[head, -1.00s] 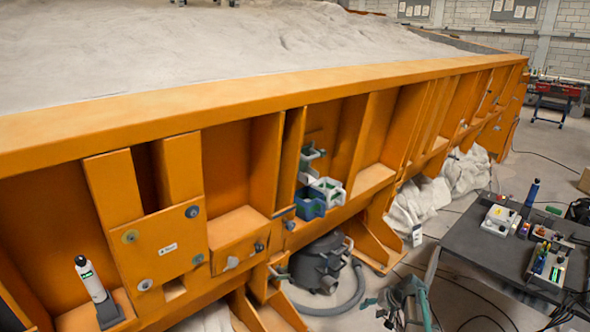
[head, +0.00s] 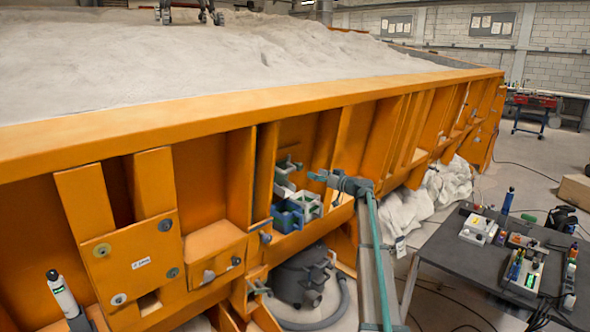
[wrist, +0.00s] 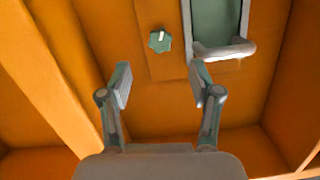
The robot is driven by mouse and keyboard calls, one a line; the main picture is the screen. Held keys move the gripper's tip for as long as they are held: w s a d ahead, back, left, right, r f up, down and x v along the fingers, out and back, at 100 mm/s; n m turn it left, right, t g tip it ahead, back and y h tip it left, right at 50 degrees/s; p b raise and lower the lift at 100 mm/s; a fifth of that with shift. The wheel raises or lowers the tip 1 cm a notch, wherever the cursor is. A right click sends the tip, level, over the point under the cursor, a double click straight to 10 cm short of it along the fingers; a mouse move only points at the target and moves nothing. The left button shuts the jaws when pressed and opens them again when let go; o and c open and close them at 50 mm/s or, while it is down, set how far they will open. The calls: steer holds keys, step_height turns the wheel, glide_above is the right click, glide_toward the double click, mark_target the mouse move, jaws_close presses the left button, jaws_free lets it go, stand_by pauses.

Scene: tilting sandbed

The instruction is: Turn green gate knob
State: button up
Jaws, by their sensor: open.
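A small green knob (wrist: 160,41) with a white pointer mark sits on an orange panel in the wrist view. Just right of it is a green gate panel (wrist: 218,20) in a grey frame with a rounded grey lip. My gripper (wrist: 162,82) is open and empty, its fingers spread to either side below the knob, with no contact visible. In the head view my gripper (head: 322,177) is at the orange sandbed side, close to the green, grey and blue bins (head: 297,208). I cannot make out the knob there.
Orange ribs of the sandbed frame (head: 347,130) stand on both sides of the recess. A dark vacuum cleaner (head: 300,280) stands on the floor below. A dark table (head: 440,250) with tools is at the right. A white bottle (head: 62,293) stands at the lower left.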

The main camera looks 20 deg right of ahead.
mark_target(302, 168)
steer(key=p+x, duration=0.3)
steer(key=x, duration=0.6)
steer(key=shift+r+p, duration=0.1)
steer(key=shift+p, duration=0.25)
steer(key=shift+w+a, duration=0.25)
steer(key=shift+w, duration=0.35)
steer(key=c, duration=1.1)
steer(key=shift+c, duration=0.2)
